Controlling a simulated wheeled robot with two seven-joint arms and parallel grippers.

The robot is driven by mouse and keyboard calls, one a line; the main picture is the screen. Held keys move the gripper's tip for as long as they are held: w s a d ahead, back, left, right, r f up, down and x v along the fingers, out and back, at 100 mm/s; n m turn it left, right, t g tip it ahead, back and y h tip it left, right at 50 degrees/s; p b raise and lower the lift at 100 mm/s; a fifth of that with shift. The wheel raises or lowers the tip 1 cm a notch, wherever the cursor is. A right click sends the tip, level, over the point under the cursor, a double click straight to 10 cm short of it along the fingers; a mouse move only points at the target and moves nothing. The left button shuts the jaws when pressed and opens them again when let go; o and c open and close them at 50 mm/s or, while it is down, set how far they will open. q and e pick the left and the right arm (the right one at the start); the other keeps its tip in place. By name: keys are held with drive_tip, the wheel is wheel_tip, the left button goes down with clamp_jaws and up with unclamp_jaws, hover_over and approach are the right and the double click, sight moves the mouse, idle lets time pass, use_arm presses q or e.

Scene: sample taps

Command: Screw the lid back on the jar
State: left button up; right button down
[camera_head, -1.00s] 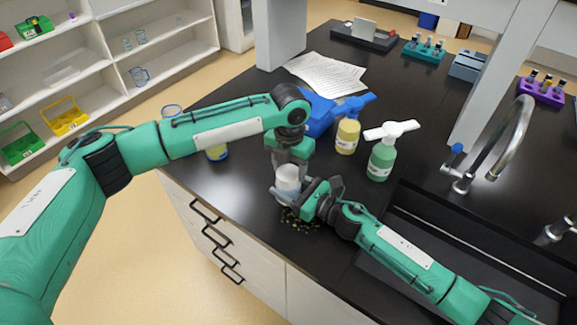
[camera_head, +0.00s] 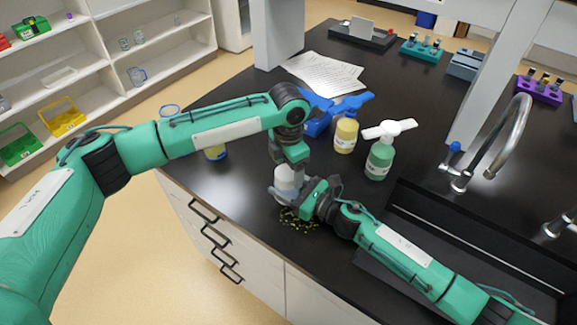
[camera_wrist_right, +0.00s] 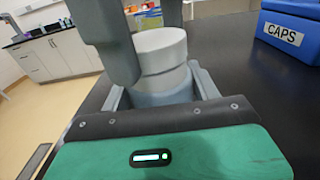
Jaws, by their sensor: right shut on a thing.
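The white jar (camera_head: 284,184) stands upright at the counter's front edge. My right gripper (camera_head: 284,195) is shut around its body from the right. In the right wrist view the jar body (camera_wrist_right: 165,92) sits between my right gripper's fingers. The white lid (camera_wrist_right: 160,42) is on top of the jar; how far it is threaded cannot be seen. My left gripper (camera_head: 289,172) points down over the jar. Its grey fingers flank the lid, one at the near left and one behind; whether they press on it cannot be told.
A yellow bottle (camera_head: 346,136) and a green pump bottle (camera_head: 380,160) stand behind on the black counter. A blue CAPS bin (camera_wrist_right: 290,30) is nearby. Small yellowish bits (camera_head: 299,218) lie in front of the jar. The sink (camera_head: 450,235) is at right.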

use_arm(q)
drive_tip(key=shift+r, duration=2.25)
